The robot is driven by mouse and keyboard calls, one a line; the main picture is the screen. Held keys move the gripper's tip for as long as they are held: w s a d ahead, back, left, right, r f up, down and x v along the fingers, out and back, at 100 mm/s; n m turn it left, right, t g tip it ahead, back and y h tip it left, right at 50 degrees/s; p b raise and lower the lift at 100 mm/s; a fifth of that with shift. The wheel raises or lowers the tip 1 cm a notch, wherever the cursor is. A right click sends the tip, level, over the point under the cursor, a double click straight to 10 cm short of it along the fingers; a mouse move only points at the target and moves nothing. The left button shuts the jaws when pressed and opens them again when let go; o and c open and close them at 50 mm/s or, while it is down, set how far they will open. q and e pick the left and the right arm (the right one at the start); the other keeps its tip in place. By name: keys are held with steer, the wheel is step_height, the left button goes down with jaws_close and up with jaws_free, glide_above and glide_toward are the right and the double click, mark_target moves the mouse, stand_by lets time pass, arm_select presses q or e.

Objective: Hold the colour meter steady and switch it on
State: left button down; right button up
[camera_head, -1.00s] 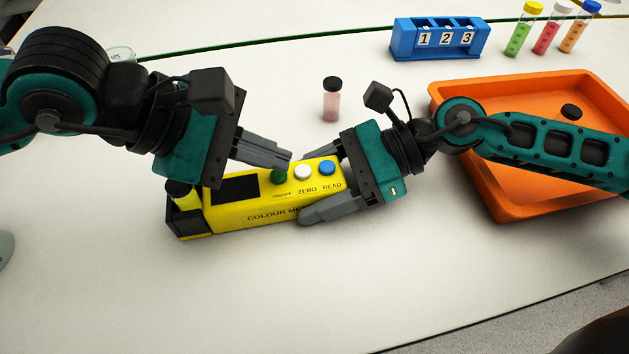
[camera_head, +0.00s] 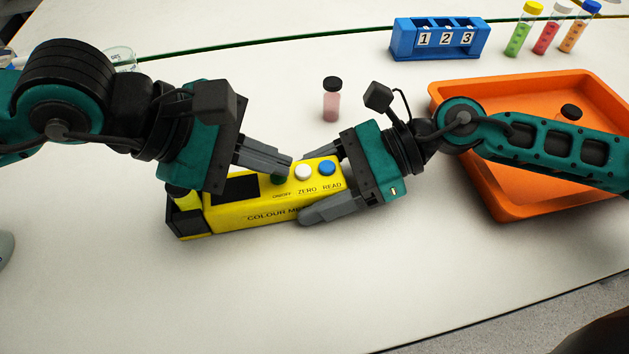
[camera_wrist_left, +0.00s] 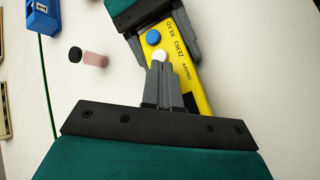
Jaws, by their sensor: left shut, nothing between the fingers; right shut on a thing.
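The yellow colour meter (camera_head: 235,212) lies on the table with a dark screen (camera_head: 236,188) and three buttons. The green ON/OFF button (camera_head: 279,179) is partly hidden behind the fingertips of my left gripper (camera_head: 288,166), which is shut and empty. I cannot tell whether the tips press it. The white ZERO button (camera_head: 303,172) and blue READ button (camera_head: 327,167) are clear. My right gripper (camera_head: 318,184) is shut on the meter's right end, one finger on each long side. In the left wrist view, the left fingertips (camera_wrist_left: 161,66) cover the green button; the white button (camera_wrist_left: 159,55) shows just beyond.
A pink vial (camera_head: 331,102) with a black cap stands behind the meter. An orange tray (camera_head: 515,208) lies at the right, under my right arm. A blue numbered rack (camera_head: 440,40) and three capped vials (camera_head: 546,30) stand at the back. The front table is clear.

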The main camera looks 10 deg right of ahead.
mark_target(270, 177)
stand_by(0.3)
arm_select(q)
steer(key=shift+r, duration=0.45)
steer(key=shift+r, duration=0.1)
step_height(270, 177, up, 6)
steer(key=shift+f, duration=0.1)
stand_by(0.4)
arm_select(e)
steer(key=o, duration=1.4)
